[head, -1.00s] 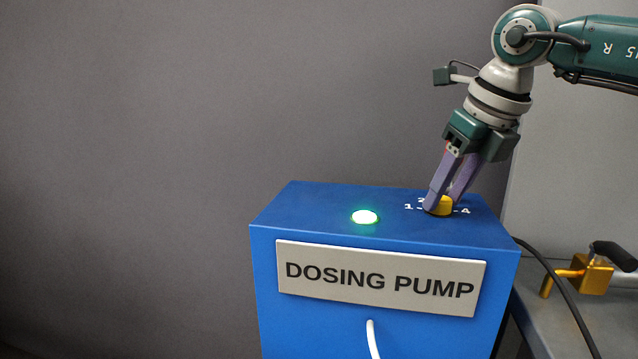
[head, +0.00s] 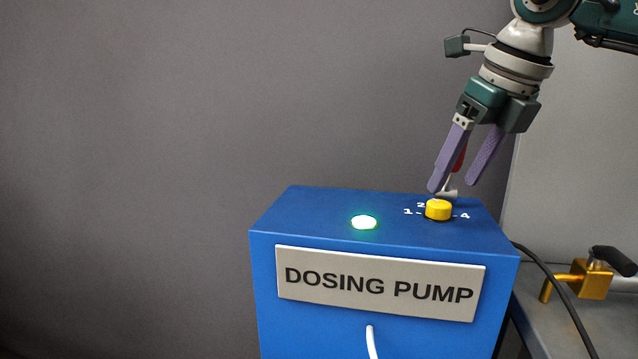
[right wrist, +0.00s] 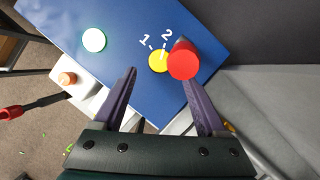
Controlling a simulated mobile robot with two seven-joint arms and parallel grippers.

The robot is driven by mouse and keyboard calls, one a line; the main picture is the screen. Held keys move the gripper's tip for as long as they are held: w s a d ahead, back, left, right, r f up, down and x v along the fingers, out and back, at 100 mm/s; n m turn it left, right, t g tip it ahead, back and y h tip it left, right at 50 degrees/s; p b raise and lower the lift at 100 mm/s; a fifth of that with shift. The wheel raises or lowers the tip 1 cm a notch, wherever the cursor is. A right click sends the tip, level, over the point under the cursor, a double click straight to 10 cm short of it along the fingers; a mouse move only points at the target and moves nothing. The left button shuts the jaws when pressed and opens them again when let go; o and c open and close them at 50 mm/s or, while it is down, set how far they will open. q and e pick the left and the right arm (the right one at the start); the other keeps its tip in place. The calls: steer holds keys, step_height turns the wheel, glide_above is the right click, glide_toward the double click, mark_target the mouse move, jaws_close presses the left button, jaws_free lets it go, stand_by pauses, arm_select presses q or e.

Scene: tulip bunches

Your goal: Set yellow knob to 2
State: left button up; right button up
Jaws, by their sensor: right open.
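The yellow knob (head: 438,211) sits on top of the blue dosing pump (head: 300,212), within a white scale where 1, 2 and 4 are legible. Which number it points to is not clear. In the right wrist view the knob (right wrist: 158,62) is partly covered by a red round thing (right wrist: 183,60). My right gripper (head: 452,187) is open, its purple fingers apart from the knob and above it. The fingers (right wrist: 165,80) also show in the right wrist view, with nothing gripped. My left gripper is not in view.
A red piece (head: 459,158) with a pale metal end shows between my fingers, just above the knob. A lit green-white lamp (head: 364,222) is left of the knob. A brass fitting with a black handle (head: 592,279) and a black cable (head: 560,290) are at the right.

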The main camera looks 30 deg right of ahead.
steer(key=v, duration=0.5)
steer(key=shift+r, duration=0.15)
